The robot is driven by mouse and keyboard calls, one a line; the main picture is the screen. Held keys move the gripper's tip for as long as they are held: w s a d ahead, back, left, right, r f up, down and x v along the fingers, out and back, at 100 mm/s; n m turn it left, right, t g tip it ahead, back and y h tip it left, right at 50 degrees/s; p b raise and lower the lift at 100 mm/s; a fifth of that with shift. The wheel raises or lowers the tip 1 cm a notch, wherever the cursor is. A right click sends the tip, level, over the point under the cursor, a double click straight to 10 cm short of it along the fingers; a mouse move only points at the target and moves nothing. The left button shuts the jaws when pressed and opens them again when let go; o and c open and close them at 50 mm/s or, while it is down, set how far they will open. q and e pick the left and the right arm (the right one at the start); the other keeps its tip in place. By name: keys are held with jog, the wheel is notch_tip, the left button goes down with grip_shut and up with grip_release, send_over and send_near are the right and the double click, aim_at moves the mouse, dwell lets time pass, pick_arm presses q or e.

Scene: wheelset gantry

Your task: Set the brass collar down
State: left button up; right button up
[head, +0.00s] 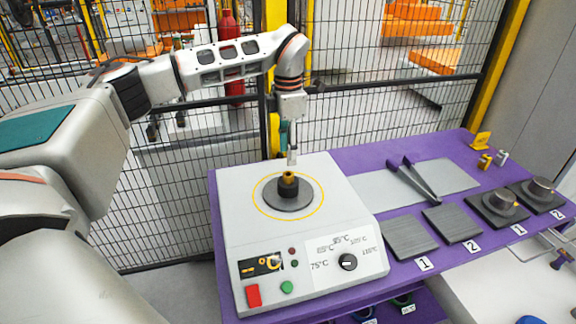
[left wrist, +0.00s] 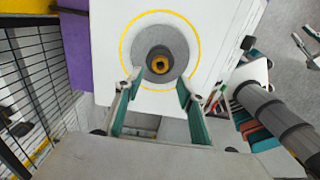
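The brass collar (head: 288,176) sits at the top of a dark round hub in the middle of the heater's plate. In the left wrist view the collar (left wrist: 160,64) is a small gold ring with a dark centre. My left gripper (head: 292,158) points down just above it. In the left wrist view its two fingers (left wrist: 158,82) are spread with nothing between them, and the collar shows beyond the tips. At the upper right edge of that view, what looks like my right gripper (left wrist: 308,45) shows two spread prongs over the floor, partly cut off.
The heater (head: 232,212) stands on the purple bench (head: 400,285). To its right are tongs (head: 414,180) on a grey mat, numbered dark pads (head: 411,238), and dark discs with metal parts (head: 500,204). A mesh fence (head: 380,120) stands behind.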

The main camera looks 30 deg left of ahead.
pick_arm(q)
jog(key=shift+r, duration=2.4)
